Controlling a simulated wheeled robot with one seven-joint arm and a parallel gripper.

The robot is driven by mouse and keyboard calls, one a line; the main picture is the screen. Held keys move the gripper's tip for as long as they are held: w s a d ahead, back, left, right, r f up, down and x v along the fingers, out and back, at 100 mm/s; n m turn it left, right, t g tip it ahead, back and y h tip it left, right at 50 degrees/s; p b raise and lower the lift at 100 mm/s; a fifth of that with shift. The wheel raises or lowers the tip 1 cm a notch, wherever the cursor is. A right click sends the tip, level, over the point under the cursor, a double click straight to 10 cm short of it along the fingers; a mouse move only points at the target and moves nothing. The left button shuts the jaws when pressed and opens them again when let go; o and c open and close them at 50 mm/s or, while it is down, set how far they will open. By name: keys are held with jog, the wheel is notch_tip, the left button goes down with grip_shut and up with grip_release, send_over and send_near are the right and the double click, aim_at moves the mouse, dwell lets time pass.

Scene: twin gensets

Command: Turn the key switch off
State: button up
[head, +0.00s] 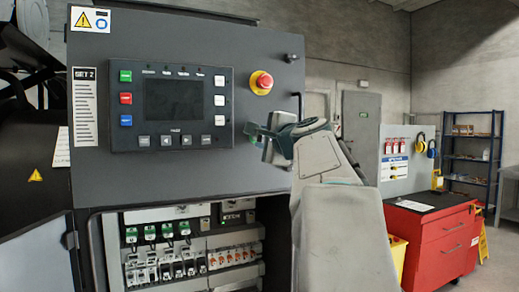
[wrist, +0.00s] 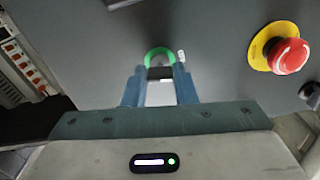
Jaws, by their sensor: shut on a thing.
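The key switch (wrist: 160,73) shows in the wrist view as a dark key with a green ring around it on the grey panel face. My gripper (wrist: 160,80) has its two blue fingers on either side of the key and is shut on it. In the head view my gripper (head: 262,133) is against the right part of the SET 2 control panel (head: 270,180), below the emergency stop. The key's exact angle is hard to tell.
A red emergency stop (head: 261,82) on a yellow plate sits just above my gripper. A screen with buttons (head: 175,105) is to the left. An open breaker bay (head: 185,250) lies below. A red tool cabinet (head: 432,240) stands at the right.

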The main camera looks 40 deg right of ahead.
jog(key=shift+n+b, duration=0.6)
jog(key=shift+n, duration=0.3)
jog(key=o, duration=1)
jog(key=shift+s, duration=0.1)
jog(key=b+v, duration=0.2)
jog(key=v, duration=1.1)
jog(key=shift+s, duration=0.35)
